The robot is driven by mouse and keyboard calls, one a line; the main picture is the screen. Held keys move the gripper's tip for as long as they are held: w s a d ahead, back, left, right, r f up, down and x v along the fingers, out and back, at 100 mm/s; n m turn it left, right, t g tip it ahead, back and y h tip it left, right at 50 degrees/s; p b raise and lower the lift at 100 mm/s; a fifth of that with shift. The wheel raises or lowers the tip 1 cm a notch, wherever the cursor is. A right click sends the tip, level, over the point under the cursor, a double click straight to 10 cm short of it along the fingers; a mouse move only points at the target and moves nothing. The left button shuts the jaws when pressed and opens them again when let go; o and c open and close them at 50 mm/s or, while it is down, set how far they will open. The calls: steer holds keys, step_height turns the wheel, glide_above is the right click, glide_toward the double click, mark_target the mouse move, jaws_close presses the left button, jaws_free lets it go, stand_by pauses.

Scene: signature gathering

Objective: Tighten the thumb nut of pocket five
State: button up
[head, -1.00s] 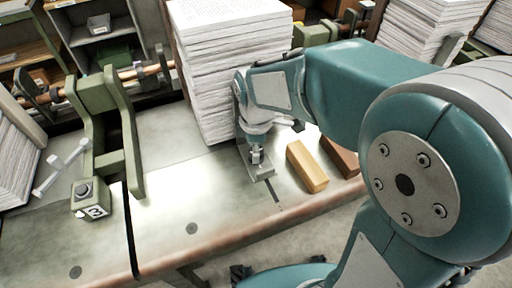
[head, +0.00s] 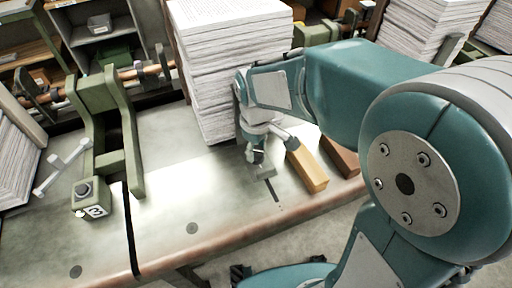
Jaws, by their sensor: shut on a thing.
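My gripper (head: 257,158) points down at a small grey metal clamp piece (head: 266,173) on the bench, at the front foot of the tall paper stack (head: 212,85). Its fingers are shut on the thumb nut there, which is mostly hidden by the fingers. A grey link of the gripper sticks out to the right, close to the tan wooden block. No pocket number can be read at this spot.
A tan wooden block (head: 307,170) and a brown block (head: 341,157) lie right of the gripper. A green box with a dark knob (head: 90,198) and a grey T-shaped handle (head: 62,167) are at left. The bench top (head: 185,190) in front is mostly bare.

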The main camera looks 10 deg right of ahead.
mark_target(255, 150)
steer(key=m, duration=0.5)
steer(key=shift+m, duration=0.3)
steer(key=m, duration=0.5)
steer(key=shift+m, duration=0.3)
steer(key=o, duration=1.2)
steer(key=shift+c, duration=0.2)
steer(key=shift+r, duration=0.1)
step_height(255, 150, up, 12)
steer(key=shift+a+f, duration=0.1)
steer(key=shift+f, duration=0.1)
